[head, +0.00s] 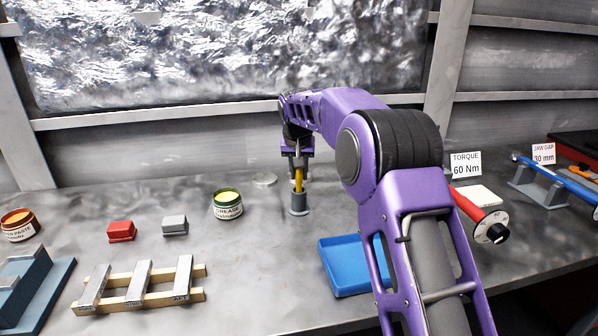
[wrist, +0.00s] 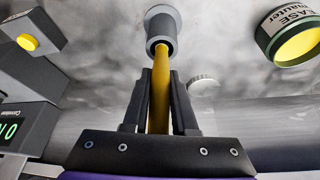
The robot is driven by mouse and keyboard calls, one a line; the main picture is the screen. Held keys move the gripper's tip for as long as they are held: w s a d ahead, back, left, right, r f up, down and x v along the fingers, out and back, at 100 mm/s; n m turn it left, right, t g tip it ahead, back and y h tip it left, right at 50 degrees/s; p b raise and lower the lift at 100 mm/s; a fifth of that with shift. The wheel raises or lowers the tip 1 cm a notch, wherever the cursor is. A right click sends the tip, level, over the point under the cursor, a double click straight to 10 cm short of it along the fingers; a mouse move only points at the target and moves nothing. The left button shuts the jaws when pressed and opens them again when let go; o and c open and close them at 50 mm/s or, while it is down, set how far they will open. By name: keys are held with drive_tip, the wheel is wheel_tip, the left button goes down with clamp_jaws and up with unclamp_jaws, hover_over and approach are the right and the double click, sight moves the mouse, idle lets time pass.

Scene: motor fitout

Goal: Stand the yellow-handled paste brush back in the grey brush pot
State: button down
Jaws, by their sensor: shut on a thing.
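The yellow-handled paste brush (head: 298,178) is in my gripper (head: 297,162), which is shut on its handle. The brush stands roughly upright, and its lower end is in or at the mouth of the grey brush pot (head: 299,204). In the wrist view, the yellow handle (wrist: 161,88) runs from between the fingers of my gripper (wrist: 160,75) to the mouth of the grey pot (wrist: 161,28). The brush's bristle end is hidden by the pot, so I cannot tell how deep it sits.
An open green grease tin (head: 228,205) stands left of the pot. A pale round disc (head: 265,180) lies behind. A blue tray (head: 345,266) is at front right. Red (head: 121,231) and grey (head: 175,225) blocks and a wooden rack (head: 140,303) are at left.

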drive_tip(key=shift+f, duration=0.55)
idle(0.4)
drive_tip(key=c, duration=0.6)
unclamp_jaws()
drive_tip(key=p+v, duration=0.1)
drive_tip(key=v, duration=1.6)
drive_tip(key=shift+r, duration=0.3)
